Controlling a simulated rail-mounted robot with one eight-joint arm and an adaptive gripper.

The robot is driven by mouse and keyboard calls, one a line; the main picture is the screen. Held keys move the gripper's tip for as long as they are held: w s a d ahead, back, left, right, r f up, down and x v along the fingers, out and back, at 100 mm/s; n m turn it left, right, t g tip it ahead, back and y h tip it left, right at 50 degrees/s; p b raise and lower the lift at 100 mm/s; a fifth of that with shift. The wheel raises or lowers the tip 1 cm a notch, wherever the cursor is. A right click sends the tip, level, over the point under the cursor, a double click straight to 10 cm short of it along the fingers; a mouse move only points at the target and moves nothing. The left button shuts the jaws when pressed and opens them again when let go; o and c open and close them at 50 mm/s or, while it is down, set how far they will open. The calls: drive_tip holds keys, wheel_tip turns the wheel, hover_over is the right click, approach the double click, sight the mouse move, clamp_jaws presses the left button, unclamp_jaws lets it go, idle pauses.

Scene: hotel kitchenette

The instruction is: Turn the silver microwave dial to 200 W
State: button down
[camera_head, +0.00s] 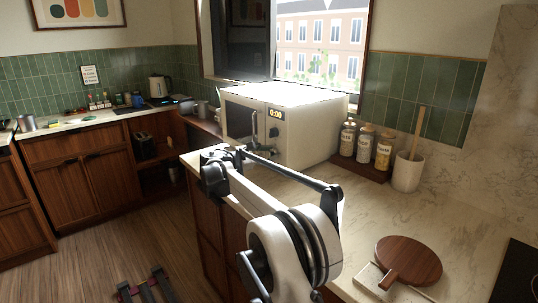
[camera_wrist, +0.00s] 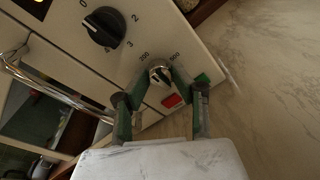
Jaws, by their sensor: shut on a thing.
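The white microwave (camera_head: 305,130) stands on the marble counter, its front facing left. In the wrist view its panel shows a small silver dial (camera_wrist: 156,68), with "200" printed to its upper left and another number to its upper right. My gripper (camera_wrist: 163,79) has its two green fingers on either side of the silver dial and is shut on it. The fingers partly cover the dial, and its exact setting cannot be read. A larger black dial (camera_wrist: 103,26) with numbers around it sits farther up the panel. In the head view my arm hides the lower front of the microwave.
The metal door handle (camera_wrist: 45,78) runs along the left. Jars (camera_head: 365,146) and a utensil crock (camera_head: 407,172) stand right of the microwave. A round wooden board (camera_head: 410,258) lies nearer.

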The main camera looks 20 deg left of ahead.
drive_tip(key=c, duration=1.4)
unclamp_jaws()
drive_tip(key=shift+c, duration=0.2)
drive_tip(key=v, duration=1.2)
